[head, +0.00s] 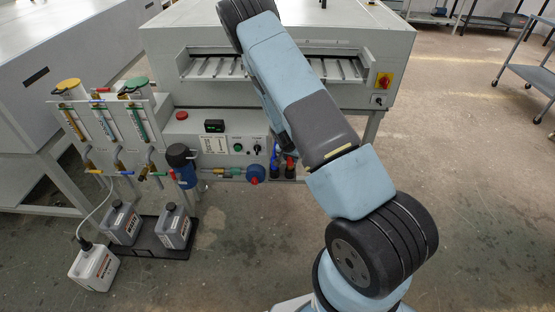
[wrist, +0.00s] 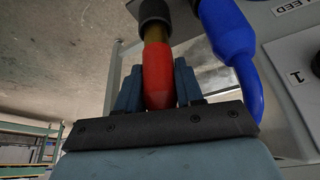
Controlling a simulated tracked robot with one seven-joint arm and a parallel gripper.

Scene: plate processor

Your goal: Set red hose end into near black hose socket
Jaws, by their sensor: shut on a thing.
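The red hose end (wrist: 158,72) is between the two fingers of my gripper (wrist: 159,88) in the wrist view, and the gripper is shut on it. A brass-coloured length (wrist: 156,33) runs from the red part up to a black cylindrical piece (wrist: 155,10) at the top edge. The brass meets or overlaps the black piece; I cannot tell how deep it sits. In the head view, small red and black fittings (head: 290,168) show at the panel's right end beside my arm. My arm largely hides the gripper there.
A blue hose (wrist: 228,35) curves close to the right of my gripper, beside the labelled panel (wrist: 297,60). In the head view, a blue filter housing (head: 184,165) and a blue round knob (head: 256,174) lie left of the work spot. Open floor lies right.

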